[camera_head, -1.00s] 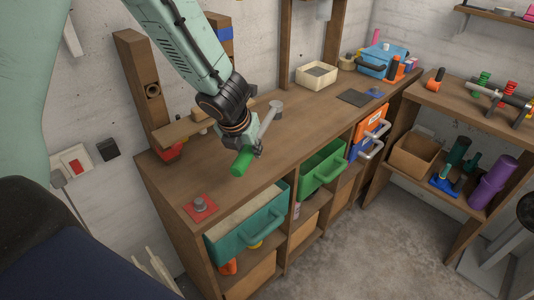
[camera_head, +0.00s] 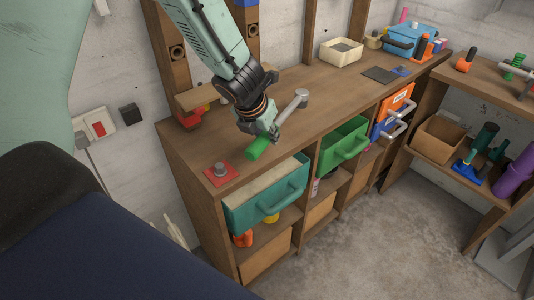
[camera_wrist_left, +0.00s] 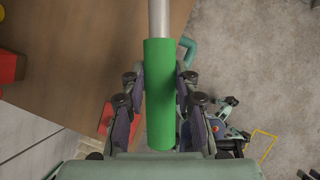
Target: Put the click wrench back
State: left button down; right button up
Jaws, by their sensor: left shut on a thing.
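The click wrench has a green handle (camera_head: 257,149) and a grey shaft with a round head (camera_head: 302,94). My left gripper (camera_head: 270,134) is shut on its green handle. In the head view the wrench is over the front part of the workbench top (camera_head: 325,105), head pointing to the back right; its exact height is hard to tell. In the left wrist view the green handle (camera_wrist_left: 160,95) lies between both fingers of my left gripper (camera_wrist_left: 160,110), and the shaft runs out of the top of the picture. My right gripper is not in view.
A red plate with a grey knob (camera_head: 221,172) lies at the bench's left front. A teal drawer (camera_head: 267,198) and a green drawer (camera_head: 345,146) stick out below. A cream box (camera_head: 341,52) and blue toolbox (camera_head: 410,38) stand farther right. A side shelf is at right.

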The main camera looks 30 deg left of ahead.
pick_arm(q)
jog(key=shift+f, duration=0.45)
jog(key=shift+s+a+f+b, duration=0.25)
jog(key=shift+a+b, duration=0.15)
notch_tip(320, 180, down, 3)
jog(key=shift+w+d+r+b, duration=0.1)
jog(key=shift+r+b, duration=0.05)
jog(key=shift+b, duration=0.95)
jog(key=shift+w+d+f, duration=0.1)
jog(key=shift+d+f, duration=0.05)
jog(key=shift+f, duration=0.25)
jog(key=shift+s+a, duration=0.2)
jog(key=shift+s, duration=0.1)
jog(key=c, duration=1.3)
grip_release()
jog(key=o, duration=0.3)
jog(key=shift+w+d, duration=0.15)
